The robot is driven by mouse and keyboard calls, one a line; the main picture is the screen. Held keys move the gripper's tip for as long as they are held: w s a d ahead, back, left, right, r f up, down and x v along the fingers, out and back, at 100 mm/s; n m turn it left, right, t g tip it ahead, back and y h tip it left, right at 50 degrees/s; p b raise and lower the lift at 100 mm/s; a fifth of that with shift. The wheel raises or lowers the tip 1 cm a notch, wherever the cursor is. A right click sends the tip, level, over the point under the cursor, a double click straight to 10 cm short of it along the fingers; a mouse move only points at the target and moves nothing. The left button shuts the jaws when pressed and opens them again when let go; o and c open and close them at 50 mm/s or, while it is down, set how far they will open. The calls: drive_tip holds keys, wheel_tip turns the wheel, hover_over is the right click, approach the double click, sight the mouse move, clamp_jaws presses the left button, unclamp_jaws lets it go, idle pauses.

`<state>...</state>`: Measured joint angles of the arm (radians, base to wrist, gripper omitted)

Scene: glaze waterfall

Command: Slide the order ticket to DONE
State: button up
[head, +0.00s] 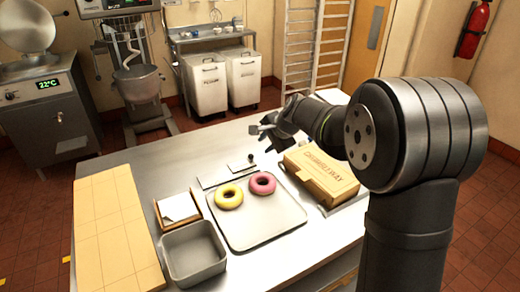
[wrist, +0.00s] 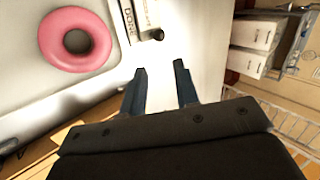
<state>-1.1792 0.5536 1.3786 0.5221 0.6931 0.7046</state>
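A flat strip (head: 214,182) lies on the table behind the tray in the head view. In the wrist view a pale strip marked DONE (wrist: 129,22) lies at the top, beside another lettered piece (wrist: 147,14) that may be the order ticket. A small black knob (head: 250,158) stands near the strip's right end; it also shows in the wrist view (wrist: 157,34). My gripper (head: 262,129) is above the table, beyond the knob. In the wrist view its two fingers (wrist: 160,66) are apart with nothing between them, short of the knob.
A tray (head: 262,236) holds a yellow donut (head: 229,196) and a pink donut (head: 263,183). A cardboard box (head: 322,175) stands to the right, under my arm. A grey bin (head: 193,255) and a wooden holder with white paper (head: 178,207) stand left. The table's back left is bare.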

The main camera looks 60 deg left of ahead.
sight(255, 164)
drive_tip(key=v, duration=0.7)
drive_tip(key=x, duration=1.7)
drive_tip(key=shift+f, duration=0.2)
drive_tip(key=shift+r, duration=0.1)
